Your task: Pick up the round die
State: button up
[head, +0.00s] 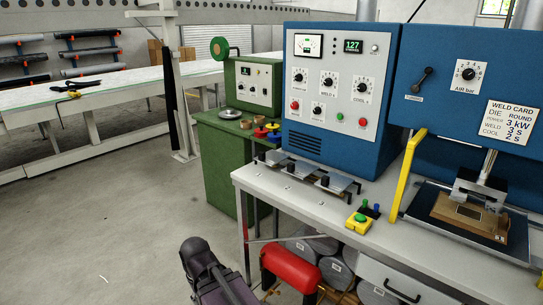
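Several small metal dies with dark knobs lie in a row at the back left of the grey machine table (290,193). One is a left die (279,158), one a middle die (302,169) and one a right die (335,184). Their undersides are hidden, so I cannot tell which is round. A dark part, apparently of my arm, shows at the bottom, in front of the table's left end. No gripper fingers show.
A yellow-green button box (359,223) stands on the table's front edge. A yellow guard bar (408,175) rises beside the press (480,185). A red cylinder (290,268) and grey rolls (330,268) lie below. A green bench (225,160) stands behind. Floor at left is clear.

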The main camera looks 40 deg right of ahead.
aim_at(272, 158)
jog(key=z, duration=0.5)
jog(key=i, duration=1)
jog(key=z, duration=0.55)
